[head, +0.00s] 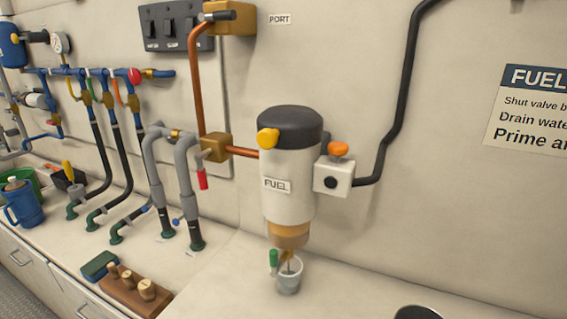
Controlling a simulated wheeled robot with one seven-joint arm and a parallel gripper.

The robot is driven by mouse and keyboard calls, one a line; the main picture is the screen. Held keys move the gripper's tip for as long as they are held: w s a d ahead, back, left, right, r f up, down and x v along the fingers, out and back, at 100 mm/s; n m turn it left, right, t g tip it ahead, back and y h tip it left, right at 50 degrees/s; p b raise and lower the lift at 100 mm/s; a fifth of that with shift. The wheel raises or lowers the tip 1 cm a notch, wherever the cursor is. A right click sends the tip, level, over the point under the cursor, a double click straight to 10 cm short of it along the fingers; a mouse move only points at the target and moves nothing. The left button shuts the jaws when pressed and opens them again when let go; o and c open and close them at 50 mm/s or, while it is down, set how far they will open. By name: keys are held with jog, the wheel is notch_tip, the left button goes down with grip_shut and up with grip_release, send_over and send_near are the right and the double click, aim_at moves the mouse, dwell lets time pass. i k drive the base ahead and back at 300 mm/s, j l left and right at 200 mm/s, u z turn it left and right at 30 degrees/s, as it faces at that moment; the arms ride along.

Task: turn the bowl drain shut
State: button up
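The fuel filter (289,185) is a white cylinder with a black cap, mounted on the wall and labelled FUEL. Its amber bowl (288,236) is at the bottom. A small green drain handle (273,261) stands roughly upright below the bowl, at the left. A narrow yellow-brown piece or stream lies below the bowl; I cannot tell which. A small grey cup (289,277) stands on the counter directly under it, partly behind the handle. My gripper is not in view.
A copper pipe with a red-handled valve (202,177) is left of the filter, and an orange-knobbed white block (334,177) is right. A wooden block with pegs (137,290) sits front left. A dark round rim (418,313) shows at the bottom edge.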

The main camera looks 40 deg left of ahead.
aim_at(275, 265)
jog(key=k+j+u, duration=0.15)
jog(key=j, duration=0.35)
jog(key=k+j+u, duration=0.15)
jog(key=j, duration=0.35)
jog(key=j+u, duration=0.15)
jog(key=j, duration=0.35)
